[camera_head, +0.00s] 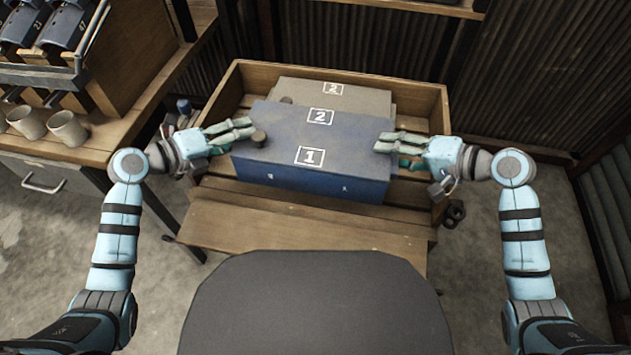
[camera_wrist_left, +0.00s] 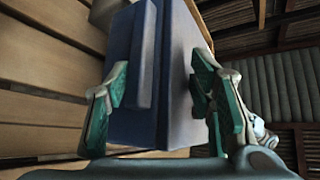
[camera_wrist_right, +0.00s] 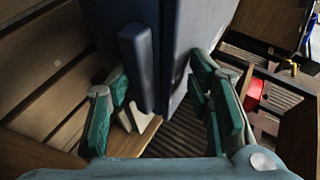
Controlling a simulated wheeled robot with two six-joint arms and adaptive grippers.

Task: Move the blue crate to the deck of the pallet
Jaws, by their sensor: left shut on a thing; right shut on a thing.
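The blue crate (camera_head: 312,185) is a closed-looking box with white labels 1 and 2 on its top. It is over the front of a wooden, slatted pallet (camera_head: 213,178) with raised sides; I cannot tell if it touches the slats. My left gripper (camera_head: 243,134) is shut on the crate's left end, and the left wrist view shows the crate (camera_wrist_left: 178,75) between its fingers (camera_wrist_left: 160,105). My right gripper (camera_head: 388,143) is shut on the right end. The right wrist view shows a bar-like grip (camera_wrist_right: 138,65) on the crate between its fingers (camera_wrist_right: 162,110).
A grey-brown box (camera_head: 375,98) labelled 2 stands directly behind the blue crate. A wooden workbench (camera_head: 110,122) with cups (camera_head: 68,128) is at the left. A dark grey surface (camera_head: 315,310) is in front. Corrugated walls (camera_head: 385,45) close off the back.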

